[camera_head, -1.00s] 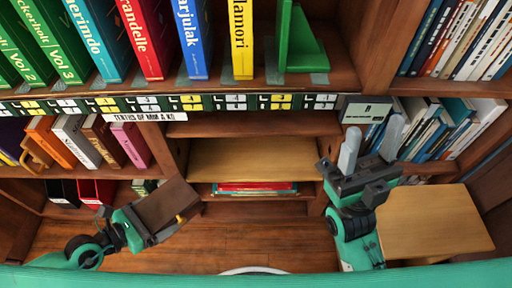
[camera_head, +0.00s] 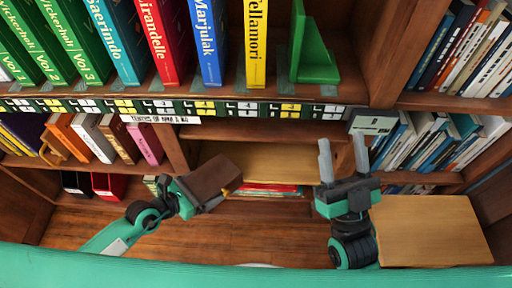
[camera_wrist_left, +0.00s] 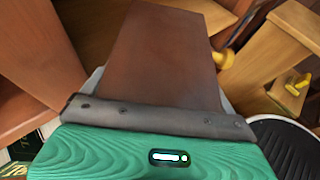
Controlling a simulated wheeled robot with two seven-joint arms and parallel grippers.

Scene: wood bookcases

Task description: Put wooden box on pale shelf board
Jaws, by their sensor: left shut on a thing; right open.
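The wooden box (camera_head: 212,178) is dark brown. My left gripper (camera_head: 200,192) is shut on it and holds it tilted, in front of the left end of the pale shelf board (camera_head: 270,163). In the left wrist view the box (camera_wrist_left: 160,55) fills the space beyond the green gripper body, and a yellow knob shows at its right side. The pale board lies in the middle bay of the bookcase; the box hides its left part. My right gripper (camera_head: 341,160) is open and empty, fingers up, right of the board.
Upright books (camera_head: 207,40) and a green bookend (camera_head: 312,50) stand on the shelf above. Red and green books (camera_head: 268,189) lie below the pale board. A light wooden stool or table top (camera_head: 430,230) is at the right. The bay's left upright (camera_head: 178,150) is close to the box.

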